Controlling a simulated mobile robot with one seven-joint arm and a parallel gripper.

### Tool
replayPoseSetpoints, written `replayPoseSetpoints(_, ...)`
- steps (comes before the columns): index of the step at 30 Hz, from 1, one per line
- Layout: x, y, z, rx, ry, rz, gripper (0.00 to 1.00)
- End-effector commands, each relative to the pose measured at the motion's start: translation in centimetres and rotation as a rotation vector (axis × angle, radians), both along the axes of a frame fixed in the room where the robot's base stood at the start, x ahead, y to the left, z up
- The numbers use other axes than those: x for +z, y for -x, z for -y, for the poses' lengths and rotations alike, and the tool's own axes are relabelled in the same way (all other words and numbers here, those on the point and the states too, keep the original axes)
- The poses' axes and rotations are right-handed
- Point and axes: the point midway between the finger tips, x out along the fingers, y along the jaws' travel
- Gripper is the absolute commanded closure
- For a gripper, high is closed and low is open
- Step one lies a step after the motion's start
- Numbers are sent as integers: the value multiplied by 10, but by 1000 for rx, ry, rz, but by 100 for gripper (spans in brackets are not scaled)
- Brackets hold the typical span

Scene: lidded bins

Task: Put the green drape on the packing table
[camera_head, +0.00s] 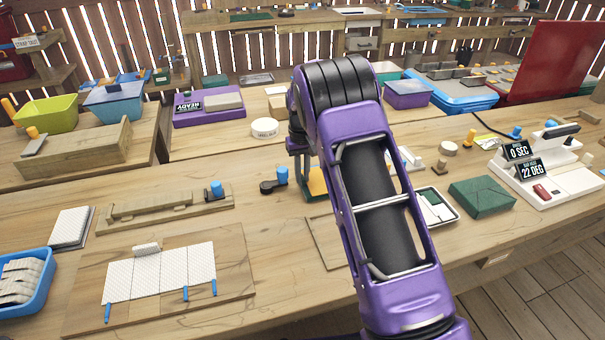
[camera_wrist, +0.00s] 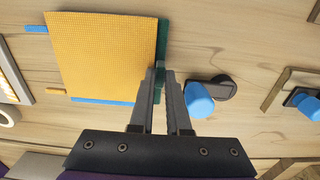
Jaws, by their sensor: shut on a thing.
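My gripper (camera_wrist: 160,74) is shut on the dark green edge (camera_wrist: 162,40) of a flat piece that has a yellow woven face (camera_wrist: 103,55). I take the green part to be the green drape; most of it is hidden behind the yellow. No label shows which table is the packing table.
A blue knob on a dark base (camera_head: 275,182) is close left of the gripper. A white quilted mat (camera_head: 160,270) lies front left. A green block (camera_head: 482,197) and a white display device (camera_head: 540,175) stand right. Bins line the back (camera_head: 115,100). Bare wood shows front centre.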

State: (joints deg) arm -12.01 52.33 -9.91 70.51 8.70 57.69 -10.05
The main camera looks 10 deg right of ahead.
Motion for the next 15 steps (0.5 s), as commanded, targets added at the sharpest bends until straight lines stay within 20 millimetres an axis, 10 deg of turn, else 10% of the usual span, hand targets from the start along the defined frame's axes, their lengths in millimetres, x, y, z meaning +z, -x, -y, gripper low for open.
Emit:
replayPoseSetpoints(2,-3,0,0,0,0,0,100)
replayPoseSetpoints(7,-3,0,0,0,0,0,58)
replayPoseSetpoints(15,-2,0,0,0,0,-1,55)
